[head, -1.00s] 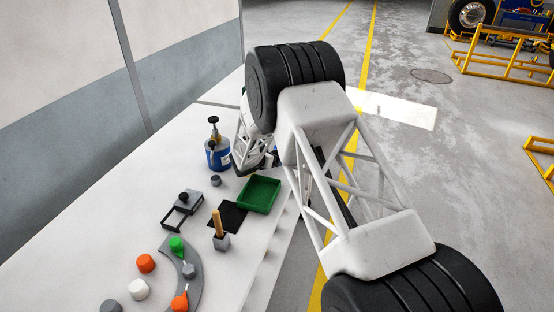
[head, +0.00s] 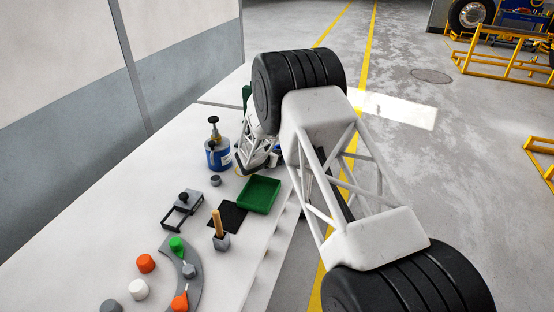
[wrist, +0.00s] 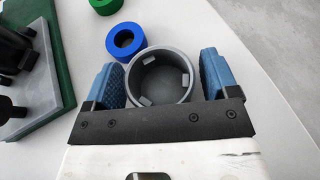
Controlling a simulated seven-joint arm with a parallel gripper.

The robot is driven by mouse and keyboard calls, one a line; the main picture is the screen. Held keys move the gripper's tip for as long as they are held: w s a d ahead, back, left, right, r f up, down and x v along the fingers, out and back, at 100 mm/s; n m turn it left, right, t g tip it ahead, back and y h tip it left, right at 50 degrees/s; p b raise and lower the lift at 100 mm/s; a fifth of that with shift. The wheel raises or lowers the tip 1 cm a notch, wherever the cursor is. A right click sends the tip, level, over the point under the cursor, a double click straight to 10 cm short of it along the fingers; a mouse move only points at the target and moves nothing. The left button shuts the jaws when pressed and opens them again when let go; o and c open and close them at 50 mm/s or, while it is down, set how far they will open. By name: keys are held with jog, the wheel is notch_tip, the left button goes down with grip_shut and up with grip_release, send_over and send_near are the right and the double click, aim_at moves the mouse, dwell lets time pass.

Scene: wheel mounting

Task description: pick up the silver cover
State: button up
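In the wrist view a grey, hollow round part (wrist: 162,77) with small tabs inside its rim, which looks like the silver cover, stands on the white table. My gripper (wrist: 163,76) has its two blue fingers on either side of it. The fingers are apart, with a narrow gap showing at the right; contact at the left is hard to tell. In the head view my arm hides this part and most of the fingers.
A blue ring (wrist: 124,40) stands close beside the grey part, with a green ring (wrist: 106,4) behind it. A green board (wrist: 55,80) with black parts lies left. A blue canister (head: 218,155), green tray (head: 260,195) and several coloured caps stand on the table (head: 110,220).

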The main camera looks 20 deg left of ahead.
jog(key=c, duration=0.8)
jog(key=shift+r, duration=0.1)
jog(key=shift+r, duration=4.95)
